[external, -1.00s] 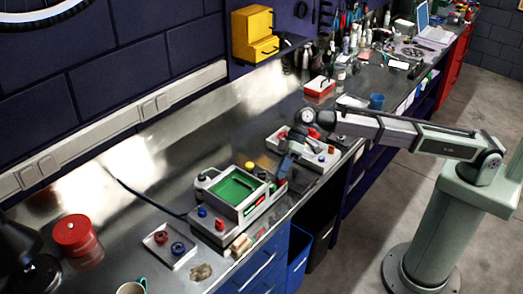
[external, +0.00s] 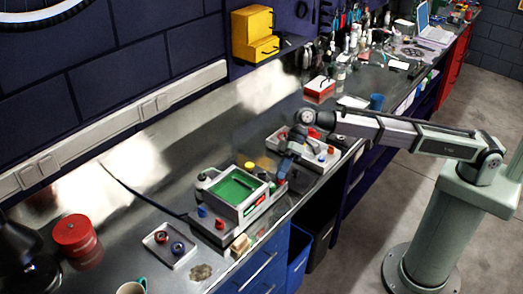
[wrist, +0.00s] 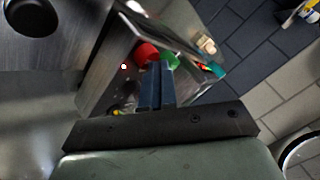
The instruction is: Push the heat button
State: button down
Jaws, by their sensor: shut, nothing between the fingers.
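A grey machine (external: 217,228) with a green-floored basin (external: 235,188) sits on the metal bench. No label is readable, so I cannot tell which is the heat button. My gripper (external: 281,176) is shut and empty at the machine's right end. In the wrist view its fingertips (wrist: 155,67) are close to both buttons; contact is unclear.
A small tray (external: 160,239) with two round parts, a red jar (external: 76,236) and a mug (external: 131,287) are at the near left. The bench's front edge runs close to the machine.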

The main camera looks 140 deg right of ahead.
jog(key=shift+f, duration=0.45)
jog(key=shift+r, duration=0.4)
dwell(0.3)
jog(key=shift+r, duration=3.05)
